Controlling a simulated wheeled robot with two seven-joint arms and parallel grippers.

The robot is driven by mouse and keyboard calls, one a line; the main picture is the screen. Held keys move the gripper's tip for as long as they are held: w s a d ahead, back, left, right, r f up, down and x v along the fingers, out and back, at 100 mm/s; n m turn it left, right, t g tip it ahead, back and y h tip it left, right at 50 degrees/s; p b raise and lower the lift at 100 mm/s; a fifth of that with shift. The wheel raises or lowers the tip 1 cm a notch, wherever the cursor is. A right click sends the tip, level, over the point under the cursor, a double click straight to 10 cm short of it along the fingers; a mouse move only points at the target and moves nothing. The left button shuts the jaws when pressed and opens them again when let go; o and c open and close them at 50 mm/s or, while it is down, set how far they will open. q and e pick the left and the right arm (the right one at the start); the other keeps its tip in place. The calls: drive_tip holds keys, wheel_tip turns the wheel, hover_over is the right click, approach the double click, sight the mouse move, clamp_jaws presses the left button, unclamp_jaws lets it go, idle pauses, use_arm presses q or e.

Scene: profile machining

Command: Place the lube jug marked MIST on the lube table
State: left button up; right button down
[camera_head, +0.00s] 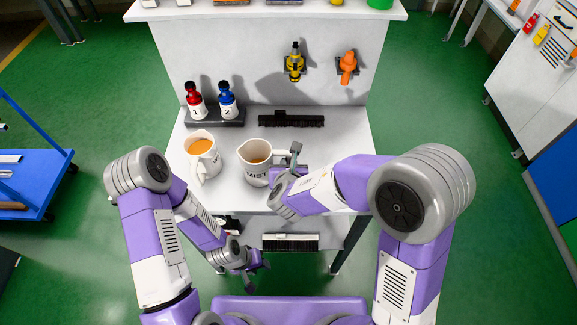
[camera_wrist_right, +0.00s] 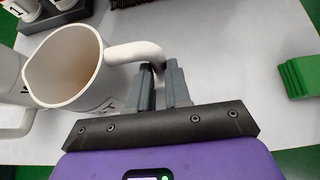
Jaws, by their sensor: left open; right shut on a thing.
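The white jug (camera_head: 254,174) with dark lettering that looks like MIST is over the white lube table (camera_head: 228,196); I cannot tell whether its base touches. It also shows in the right wrist view (camera_wrist_right: 62,62), its mouth toward the camera. My right gripper (camera_head: 292,160) is shut on its handle (camera_wrist_right: 135,52), and its fingers also show in the right wrist view (camera_wrist_right: 162,85). A second white jug (camera_head: 204,163) with orange liquid stands just left of it. My left gripper (camera_head: 257,274) is open and empty, low in front of the table.
Red (camera_head: 195,102) and blue (camera_head: 227,101) bottles numbered 1 and 2 stand in a dark rack at the back left. A black bar (camera_head: 291,120) lies at the back. A green block (camera_wrist_right: 299,77) is right of the gripper. A yellow-black tool (camera_head: 294,63) and an orange one (camera_head: 347,67) hang on the panel.

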drive_tip(key=shift+r, duration=0.15)
drive_tip(key=c, duration=1.5)
unclamp_jaws()
drive_tip(key=shift+f, duration=0.25)
drive_tip(key=o, duration=0.4)
drive_tip(key=shift+r, duration=0.2)
